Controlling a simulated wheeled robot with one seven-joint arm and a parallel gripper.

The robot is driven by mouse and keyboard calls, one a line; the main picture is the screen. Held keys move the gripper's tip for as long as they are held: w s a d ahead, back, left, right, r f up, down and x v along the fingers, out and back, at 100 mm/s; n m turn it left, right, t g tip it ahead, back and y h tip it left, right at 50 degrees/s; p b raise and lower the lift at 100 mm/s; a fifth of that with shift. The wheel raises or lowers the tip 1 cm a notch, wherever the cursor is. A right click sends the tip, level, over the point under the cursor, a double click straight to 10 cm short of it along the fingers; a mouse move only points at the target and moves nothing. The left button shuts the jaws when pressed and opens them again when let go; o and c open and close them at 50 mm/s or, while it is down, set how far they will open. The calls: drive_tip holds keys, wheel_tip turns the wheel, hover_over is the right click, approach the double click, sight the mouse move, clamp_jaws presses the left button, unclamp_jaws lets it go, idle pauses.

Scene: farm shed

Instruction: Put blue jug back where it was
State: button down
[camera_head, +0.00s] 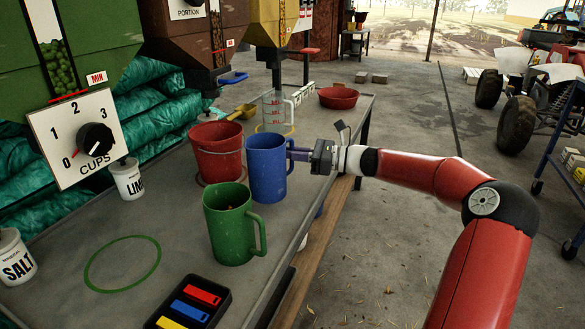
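The blue jug (267,170) is upright over the grey bench, between the red bucket and the green jug. Whether its base touches the bench is not clear. My gripper (300,154) reaches in from the right, level, with its fingers at the handle side of the blue jug. The fingers and handle overlap in this view, so I cannot see whether they are closed on it. No blue ring shows on the bench. The green jug (229,225) stands close in front of the blue jug, with its handle to the right.
The red bucket (217,150) is just left of the blue jug. A clear measuring jug (274,108), yellow scoop (242,112) and red bowl (338,97) lie behind. An empty green ring (88,278) marks open bench at front left. A black tray (222,305) holds coloured blocks.

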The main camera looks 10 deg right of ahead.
sight(292, 167)
wheel_tip(292, 167, down, 4)
drive_tip(key=c, duration=1.5)
unclamp_jaws()
drive_tip(key=v, duration=1.2)
